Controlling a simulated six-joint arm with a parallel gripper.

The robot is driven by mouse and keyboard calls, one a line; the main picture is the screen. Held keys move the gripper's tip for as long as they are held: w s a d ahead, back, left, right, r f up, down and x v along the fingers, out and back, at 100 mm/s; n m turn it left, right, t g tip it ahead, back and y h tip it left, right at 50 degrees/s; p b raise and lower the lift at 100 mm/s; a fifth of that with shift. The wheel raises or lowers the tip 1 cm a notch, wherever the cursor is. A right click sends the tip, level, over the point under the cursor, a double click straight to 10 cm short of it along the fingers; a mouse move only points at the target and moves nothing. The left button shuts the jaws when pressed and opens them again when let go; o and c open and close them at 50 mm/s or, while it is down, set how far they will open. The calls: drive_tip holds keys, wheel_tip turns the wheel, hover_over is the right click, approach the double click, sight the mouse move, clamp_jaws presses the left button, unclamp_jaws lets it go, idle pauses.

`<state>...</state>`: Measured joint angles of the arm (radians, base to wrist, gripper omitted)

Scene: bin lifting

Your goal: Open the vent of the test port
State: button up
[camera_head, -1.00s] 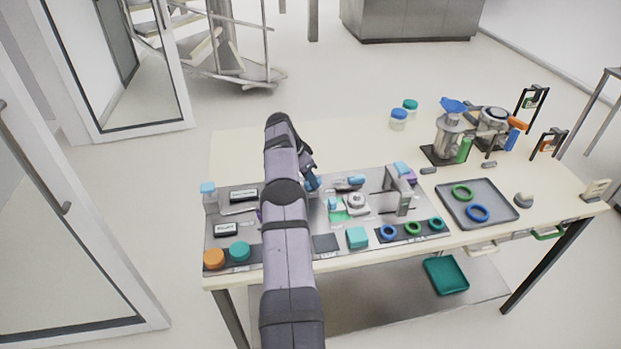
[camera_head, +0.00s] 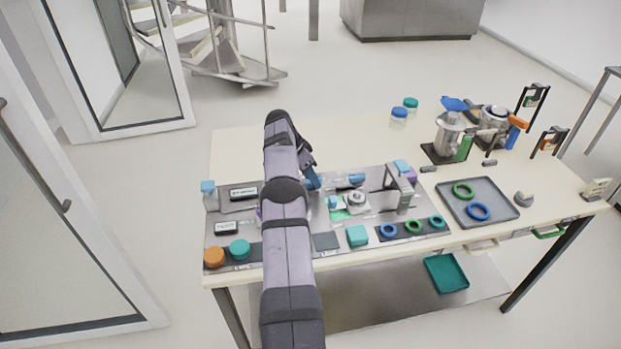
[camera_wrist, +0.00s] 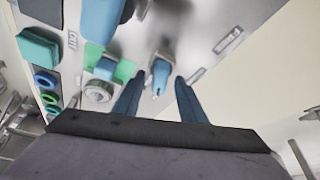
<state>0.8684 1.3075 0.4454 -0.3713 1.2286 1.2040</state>
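In the wrist view, a small blue lever-like part (camera_wrist: 160,75) on a silver fitting sits between and beyond my fingertips. It appears to match the blue part (camera_head: 356,179) at the back of the grey panel in the head view. I cannot tell for certain which part is the test port's vent. My gripper (camera_wrist: 157,92) is open, with its two blue fingers apart on either side of the lever. Contact is not visible. In the head view, my arm hides most of the gripper (camera_head: 312,180) and part of the panel.
A round silver fitting (camera_wrist: 98,91) on a green patch (camera_wrist: 125,70) is left of my fingers. A tall blue piece (camera_wrist: 100,18) is close by. A metal stand (camera_head: 402,190) rises to the right. A tray (camera_head: 490,187) holds two rings. The table's back left is clear.

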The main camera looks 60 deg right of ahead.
drive_tip(key=b+v, duration=0.2)
drive_tip(key=v, duration=0.5)
drive_tip(key=shift+a, duration=0.1)
drive_tip(key=o, duration=0.7)
drive_tip(key=shift+s+d+f, duration=0.1)
drive_tip(key=shift+s+d, duration=0.05)
drive_tip(key=shift+d, duration=0.1)
drive_tip(key=s+d+f+n+t+h, duration=0.1)
drive_tip(key=s+d+n+t+h, duration=0.45)
drive_tip(key=d, duration=1.15)
drive_tip(key=a+f+n+t+y, duration=0.1)
drive_tip(key=a+n+t, duration=0.2)
drive_tip(key=a+n, duration=0.1)
drive_tip(key=s+a+f+n+t+y+b, duration=0.1)
drive_tip(key=a+f+n+t, duration=0.1)
drive_tip(key=a, duration=0.5)
drive_tip(key=s+a+f+n+t+y, duration=0.1)
drive_tip(key=a+n+t+y, duration=0.1)
drive_tip(key=a+n+t, duration=0.2)
drive_tip(key=shift+a+f+n+b, duration=0.2)
drive_tip(key=shift+a+n+b, duration=0.2)
drive_tip(key=shift+a+n, duration=0.6)
drive_tip(key=shift+n, duration=0.25)
drive_tip(key=shift+p+x, duration=1)
drive_tip(key=shift+x, duration=2.8)
